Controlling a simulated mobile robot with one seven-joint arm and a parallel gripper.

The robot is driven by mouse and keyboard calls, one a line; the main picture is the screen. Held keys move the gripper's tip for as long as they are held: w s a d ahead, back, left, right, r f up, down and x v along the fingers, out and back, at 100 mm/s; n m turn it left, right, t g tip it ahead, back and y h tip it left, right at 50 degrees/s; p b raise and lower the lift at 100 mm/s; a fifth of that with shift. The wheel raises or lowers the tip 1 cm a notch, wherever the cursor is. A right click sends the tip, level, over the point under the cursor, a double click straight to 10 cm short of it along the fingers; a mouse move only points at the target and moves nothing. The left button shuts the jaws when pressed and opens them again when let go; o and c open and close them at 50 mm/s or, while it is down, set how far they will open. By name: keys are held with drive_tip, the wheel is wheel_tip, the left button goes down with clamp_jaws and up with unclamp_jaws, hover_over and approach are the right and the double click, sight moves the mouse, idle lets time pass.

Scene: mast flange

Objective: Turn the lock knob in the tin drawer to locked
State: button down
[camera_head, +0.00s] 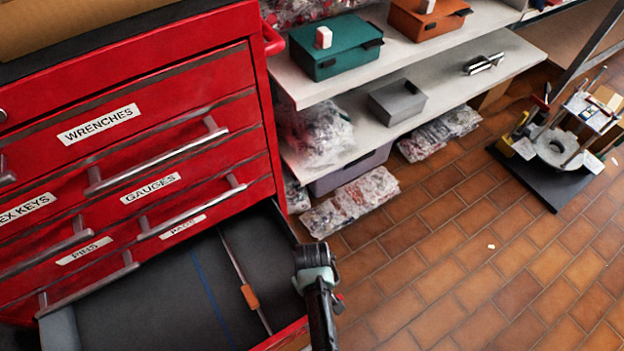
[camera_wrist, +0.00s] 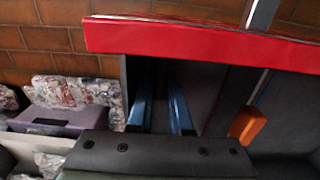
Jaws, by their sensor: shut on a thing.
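The open drawer (camera_head: 140,300) has a dark lining and a red front, which also shows in the wrist view (camera_wrist: 200,38). My gripper (camera_head: 316,278) is at the drawer's right side in the head view, seen from above. In the wrist view its two blue fingers (camera_wrist: 159,82) reach down into a dark corner behind the red front. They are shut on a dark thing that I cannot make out. An orange piece (camera_head: 250,297) sits on a thin metal strip in the drawer, and it also shows in the wrist view (camera_wrist: 248,124). I cannot identify a lock knob.
The red cabinet (camera_head: 215,70) has closed drawers labelled wrenches, gauges and pins, with bar handles. Shelves (camera_head: 455,70) beside it hold a teal box (camera_head: 335,48), a grey box (camera_head: 397,102) and bagged parts. The tiled floor (camera_head: 440,260) to the right is mostly clear.

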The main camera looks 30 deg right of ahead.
idle(0.3)
drive_tip(key=c, duration=1.1)
unclamp_jaws()
